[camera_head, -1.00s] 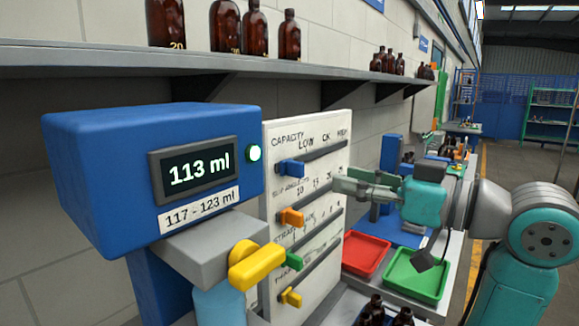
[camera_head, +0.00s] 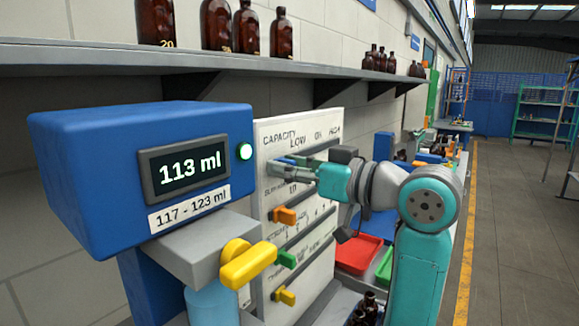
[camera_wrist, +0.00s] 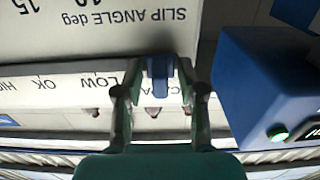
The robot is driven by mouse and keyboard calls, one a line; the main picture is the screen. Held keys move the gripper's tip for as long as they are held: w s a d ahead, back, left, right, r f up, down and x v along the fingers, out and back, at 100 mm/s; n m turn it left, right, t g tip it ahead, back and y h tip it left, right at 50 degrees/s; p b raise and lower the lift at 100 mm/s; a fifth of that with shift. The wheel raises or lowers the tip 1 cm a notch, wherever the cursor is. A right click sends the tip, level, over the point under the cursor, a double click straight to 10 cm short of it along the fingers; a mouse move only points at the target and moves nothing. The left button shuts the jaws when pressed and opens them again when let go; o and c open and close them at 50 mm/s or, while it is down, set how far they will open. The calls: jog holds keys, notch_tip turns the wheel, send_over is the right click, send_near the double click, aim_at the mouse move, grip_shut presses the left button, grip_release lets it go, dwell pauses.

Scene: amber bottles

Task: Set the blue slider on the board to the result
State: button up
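The white board (camera_head: 325,250) has several slots with sliders. The blue slider (camera_wrist: 159,72) is in the top CAPACITY row, at the slot's left end beside LOW; in the head view my gripper mostly hides it. My gripper (camera_head: 278,168) is at this row. In the wrist view its two fingers (camera_wrist: 159,78) stand apart on either side of the blue slider, with a gap showing on both sides. The display (camera_head: 187,167) on the blue box reads 113 ml, above a label (camera_head: 190,209) reading 117 - 123 ml. A green light (camera_head: 245,151) is lit.
Orange (camera_head: 284,216), green (camera_head: 286,259) and yellow (camera_head: 284,296) sliders sit in the lower rows. A yellow tap handle (camera_head: 248,264) juts out left of the board. A red tray (camera_head: 358,252) lies beyond. Brown bottles (camera_head: 245,32) stand on the shelf above.

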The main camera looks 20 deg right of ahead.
grip_shut()
jog(key=w+d, duration=0.1)
jog(key=d, duration=0.1)
jog(key=w+d, duration=0.3)
jog(key=d, duration=0.1)
jog(key=shift+w+d, duration=0.2)
jog(key=shift+d, duration=0.15)
grip_release()
send_near(298, 153)
jog(key=v, duration=0.5)
jog(key=shift+s+d+f, duration=0.1)
jog(key=shift+s+d, duration=0.1)
jog(key=shift+d, duration=0.05)
